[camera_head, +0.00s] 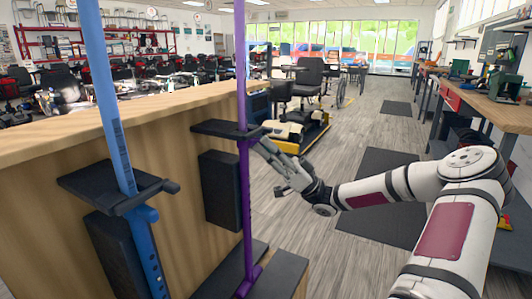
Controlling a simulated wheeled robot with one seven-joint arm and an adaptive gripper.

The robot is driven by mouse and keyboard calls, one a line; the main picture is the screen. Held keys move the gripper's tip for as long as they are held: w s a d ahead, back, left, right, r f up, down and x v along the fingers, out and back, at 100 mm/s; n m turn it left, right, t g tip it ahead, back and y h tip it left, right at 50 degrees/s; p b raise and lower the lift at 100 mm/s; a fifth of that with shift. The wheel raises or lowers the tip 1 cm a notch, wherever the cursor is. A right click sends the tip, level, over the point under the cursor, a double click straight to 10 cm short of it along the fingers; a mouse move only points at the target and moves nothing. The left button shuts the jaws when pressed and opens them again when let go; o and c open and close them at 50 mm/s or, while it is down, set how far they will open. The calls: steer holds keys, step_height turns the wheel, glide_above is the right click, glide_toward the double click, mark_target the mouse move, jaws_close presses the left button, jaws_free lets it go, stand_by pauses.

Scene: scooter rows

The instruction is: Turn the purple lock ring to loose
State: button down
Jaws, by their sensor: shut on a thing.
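The purple pole (241,60) stands upright at the right end of a wooden block, with a black plate (222,128) around it. The purple lock ring (246,146) is around the pole just below that plate and is partly hidden at its right side by my fingers. My gripper (262,145) comes in from the right, its fingertips at the ring's right side. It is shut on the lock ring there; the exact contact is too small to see.
A blue pole (107,90) with its own blue ring (138,215) and black plate (120,190) stands at the left. The wooden block (60,240) lies behind both poles. A workbench (505,108) is at the far right. Open floor (300,225) lies around my forearm.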

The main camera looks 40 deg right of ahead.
steer(key=shift+w+d+n+g+y, duration=0.1)
steer(key=shift+n+g+y, duration=0.2)
steer(key=shift+g+y, duration=0.25)
steer(key=shift+w+d+n+g+y, duration=0.1)
steer(key=shift+n+g+y, duration=0.25)
steer(key=shift+g, duration=0.3)
steer(key=c, duration=1.6)
jaws_free()
steer(key=v, duration=1.2)
